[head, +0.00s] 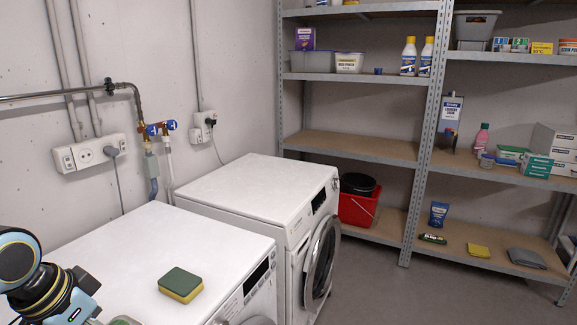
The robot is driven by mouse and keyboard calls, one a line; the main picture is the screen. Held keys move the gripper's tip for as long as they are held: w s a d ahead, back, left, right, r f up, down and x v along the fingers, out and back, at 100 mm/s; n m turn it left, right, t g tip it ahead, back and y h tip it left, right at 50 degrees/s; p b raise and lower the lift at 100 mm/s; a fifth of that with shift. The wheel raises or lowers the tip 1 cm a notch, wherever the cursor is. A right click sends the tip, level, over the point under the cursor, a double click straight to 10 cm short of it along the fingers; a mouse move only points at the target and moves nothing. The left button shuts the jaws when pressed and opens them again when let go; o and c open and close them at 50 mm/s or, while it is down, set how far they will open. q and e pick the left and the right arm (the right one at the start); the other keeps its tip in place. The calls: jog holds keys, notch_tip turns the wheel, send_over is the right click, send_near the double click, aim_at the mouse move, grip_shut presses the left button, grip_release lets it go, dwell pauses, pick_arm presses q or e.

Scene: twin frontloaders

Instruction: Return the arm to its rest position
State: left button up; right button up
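Part of my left arm (45,285) comes in at the lower left corner, over the left edge of the near white washing machine (130,245). Its fingers are below the frame, so I cannot see whether they hold anything. My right arm and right gripper are out of view. A sponge (181,283) with a green top and yellow side lies flat on the near machine's top, to the right of my arm and apart from it. A small greyish-green thing (125,321) is cut off by the bottom edge; I cannot tell what it is.
A second white machine (255,190) stands behind, with a round door (321,262); I cannot tell whether it is ajar. Metal shelves (350,147) with bottles and boxes line the back. A red bucket (356,210) sits low. Pipes and sockets (88,153) are on the left wall.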

pick_arm(q)
jog(key=s+d+r+n+y, duration=0.1)
jog(key=s+d+r+n, duration=0.1)
jog(key=s, duration=0.7)
jog(key=s+d+r+n+y, duration=0.1)
jog(key=s+d+y, duration=0.1)
jog(key=s, duration=0.7)
jog(key=s+a+f+g+b, duration=0.15)
jog(key=f+b, duration=0.25)
jog(key=f, duration=1.4)
jog(key=s+a+f+b, duration=0.2)
jog(key=f+b, duration=0.3)
jog(key=f, duration=1.4)
jog(key=s+f+n+g+b, duration=0.1)
jog(key=s+f+b, duration=0.4)
jog(key=s+f, duration=1.2)
notch_tip(320, 180, down, 2)
jog(key=shift+s+a+f, duration=0.2)
jog(key=shift+a+f, duration=0.05)
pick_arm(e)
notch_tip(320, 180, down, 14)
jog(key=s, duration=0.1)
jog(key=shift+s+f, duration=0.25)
